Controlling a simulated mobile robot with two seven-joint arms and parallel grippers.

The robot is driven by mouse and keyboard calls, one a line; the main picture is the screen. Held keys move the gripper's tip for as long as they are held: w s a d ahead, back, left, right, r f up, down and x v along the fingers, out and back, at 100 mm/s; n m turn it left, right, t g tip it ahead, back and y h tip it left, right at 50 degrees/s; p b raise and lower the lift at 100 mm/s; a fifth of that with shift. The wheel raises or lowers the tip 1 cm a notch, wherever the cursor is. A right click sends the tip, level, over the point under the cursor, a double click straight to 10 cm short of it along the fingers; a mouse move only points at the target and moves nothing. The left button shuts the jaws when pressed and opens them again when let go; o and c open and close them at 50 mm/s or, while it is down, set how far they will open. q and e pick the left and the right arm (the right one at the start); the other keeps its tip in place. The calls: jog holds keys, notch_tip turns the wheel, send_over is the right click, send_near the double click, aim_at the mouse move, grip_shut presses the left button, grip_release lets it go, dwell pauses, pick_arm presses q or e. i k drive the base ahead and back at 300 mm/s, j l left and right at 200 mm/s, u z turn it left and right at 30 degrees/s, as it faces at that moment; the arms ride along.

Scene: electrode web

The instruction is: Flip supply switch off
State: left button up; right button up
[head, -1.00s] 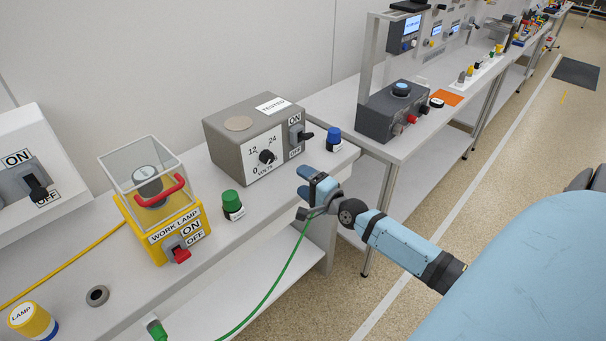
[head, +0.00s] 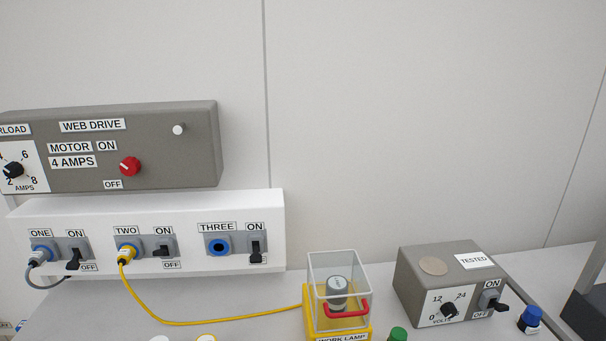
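A grey supply box (head: 410,285) marked TESTED stands on the bench at the right, with a volts dial (head: 449,310) on its front. Its switch (head: 490,299) has a black lever between an ON label above and an OFF label below. The lever sticks out to the right; I cannot tell which label it is set to. Neither of my grippers is in the head view.
A yellow work lamp box (head: 310,322) with a clear cover stands left of the supply box. A white socket panel (head: 150,205) has switches ONE, TWO and THREE. A yellow cable (head: 190,322) lies across the bench. A blue cap (head: 530,318) sits right of the supply box.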

aim_at(499, 307)
jog(key=z, duration=1.35)
